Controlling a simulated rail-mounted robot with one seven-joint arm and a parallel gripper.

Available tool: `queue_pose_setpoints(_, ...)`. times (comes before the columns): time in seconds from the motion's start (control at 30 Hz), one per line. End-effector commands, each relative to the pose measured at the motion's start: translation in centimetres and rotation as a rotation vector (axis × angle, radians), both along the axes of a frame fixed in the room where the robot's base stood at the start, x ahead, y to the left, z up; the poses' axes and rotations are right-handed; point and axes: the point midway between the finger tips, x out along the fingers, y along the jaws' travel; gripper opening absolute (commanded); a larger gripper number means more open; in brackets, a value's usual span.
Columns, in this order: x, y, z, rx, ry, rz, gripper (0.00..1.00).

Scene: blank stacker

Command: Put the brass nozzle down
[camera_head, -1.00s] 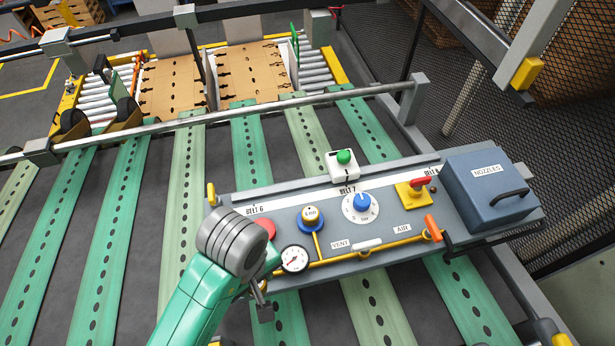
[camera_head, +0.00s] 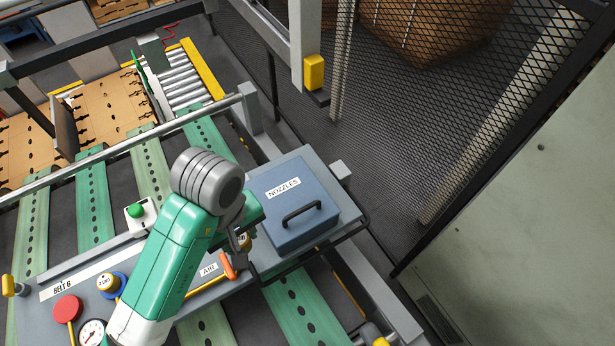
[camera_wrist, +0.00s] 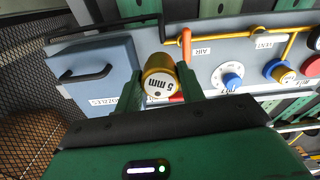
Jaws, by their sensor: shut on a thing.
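My gripper (camera_wrist: 160,90) is shut on the brass nozzle (camera_wrist: 158,78). The nozzle is a short brass cylinder with a white end face marked "5 mm", held between the two green fingers. In the head view my gripper (camera_head: 240,240) is over the panel's right part, just left of the blue box labelled NOZZLES (camera_head: 285,225). The nozzle is mostly hidden there by the wrist. The box has a black handle and its lid looks shut; it also shows at left in the wrist view (camera_wrist: 98,75). I cannot tell the nozzle's height above the panel.
An orange lever (camera_head: 228,265) is close to my gripper. A black rail (camera_head: 310,262) runs before the box. Mesh fencing (camera_head: 440,110) stands at right.

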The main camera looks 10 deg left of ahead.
Motion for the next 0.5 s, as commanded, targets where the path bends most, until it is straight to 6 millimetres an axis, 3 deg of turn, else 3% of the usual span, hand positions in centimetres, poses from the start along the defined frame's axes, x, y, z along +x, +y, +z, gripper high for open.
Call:
queue_pose_setpoints(0.07, 0.4, -0.1, -0.1, 0.000, 0.000, -0.001, 0.11)
queue_pose_setpoints(0.17, 2.5, -0.5, -0.5, -0.002, 0.001, -0.003, 0.11)
queue_pose_setpoints(0.43, 11.1, -1.6, -1.9, -0.003, 0.001, -0.005, 0.11)
queue_pose_setpoints(0.5, 12.9, -1.5, -1.5, 0.001, 0.002, -0.002, 0.11)
